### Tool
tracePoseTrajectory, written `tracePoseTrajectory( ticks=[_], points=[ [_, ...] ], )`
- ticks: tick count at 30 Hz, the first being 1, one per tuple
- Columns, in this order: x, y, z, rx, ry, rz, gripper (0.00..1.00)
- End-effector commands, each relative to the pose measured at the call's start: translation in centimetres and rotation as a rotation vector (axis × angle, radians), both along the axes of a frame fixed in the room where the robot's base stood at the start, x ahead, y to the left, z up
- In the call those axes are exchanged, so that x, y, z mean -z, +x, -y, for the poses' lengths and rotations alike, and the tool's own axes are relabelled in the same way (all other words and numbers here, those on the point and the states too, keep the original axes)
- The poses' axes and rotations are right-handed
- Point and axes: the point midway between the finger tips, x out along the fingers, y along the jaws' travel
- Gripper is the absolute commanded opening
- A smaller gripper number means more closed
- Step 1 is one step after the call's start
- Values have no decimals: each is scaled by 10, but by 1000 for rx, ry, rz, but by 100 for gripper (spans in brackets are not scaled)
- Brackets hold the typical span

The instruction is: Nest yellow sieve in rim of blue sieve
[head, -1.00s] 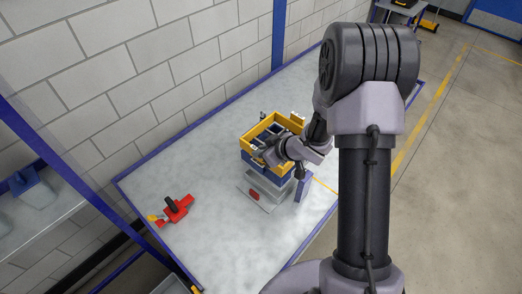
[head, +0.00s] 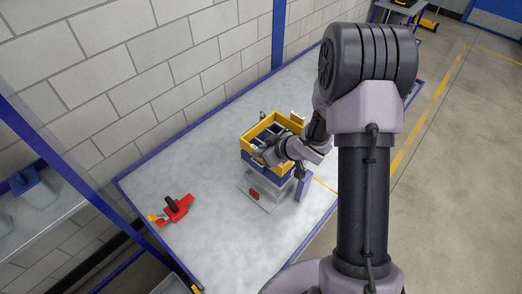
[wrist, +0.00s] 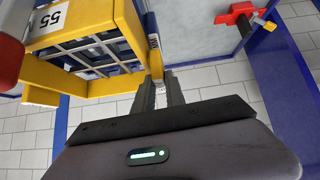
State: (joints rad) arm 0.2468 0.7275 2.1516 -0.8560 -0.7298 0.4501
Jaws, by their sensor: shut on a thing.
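The yellow sieve (head: 268,122) is a square frame with a mesh grid. It sits over the blue sieve (head: 252,162) on the grey stand. In the wrist view the yellow sieve (wrist: 100,35) fills the upper left, with a white "55" label and the mesh showing. My gripper (wrist: 160,88) is shut on a yellow piece at the sieve's edge. In the head view my gripper (head: 268,154) reaches the sieve's near side and covers part of it. I cannot tell whether the yellow sieve is fully seated in the blue rim.
The grey stand (head: 262,187) has a red button (head: 254,195) in front and a blue post (head: 303,188) to its right.

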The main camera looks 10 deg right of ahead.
Motion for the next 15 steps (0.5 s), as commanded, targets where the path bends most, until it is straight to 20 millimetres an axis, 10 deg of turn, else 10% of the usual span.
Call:
tracePoseTrajectory(
  ticks=[15],
  points=[
    [10,0,0,-1,0,1,0]
  ],
)
